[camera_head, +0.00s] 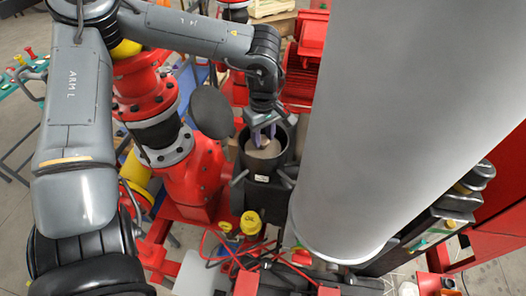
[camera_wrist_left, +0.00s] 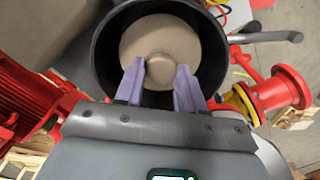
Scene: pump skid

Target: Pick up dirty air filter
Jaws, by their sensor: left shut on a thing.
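The dirty air filter (camera_wrist_left: 158,38) is a round tan piece with a small knob on top. It sits inside a black cylindrical housing (camera_wrist_left: 103,54), with a dark gap around it. In the head view the filter (camera_head: 264,148) shows partly inside the open housing (camera_head: 287,158). My left gripper (camera_wrist_left: 159,74) has purple fingers on either side of the knob and is shut on it. In the head view the left gripper (camera_head: 263,134) reaches down into the housing mouth from above. My right gripper is not in view.
A dark round lid (camera_head: 212,111) stands open left of the housing. Red pump piping (camera_head: 195,175) is at the left, and a yellow cap (camera_head: 251,222) is below. A large grey cylinder (camera_head: 400,110) blocks the right side of the head view.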

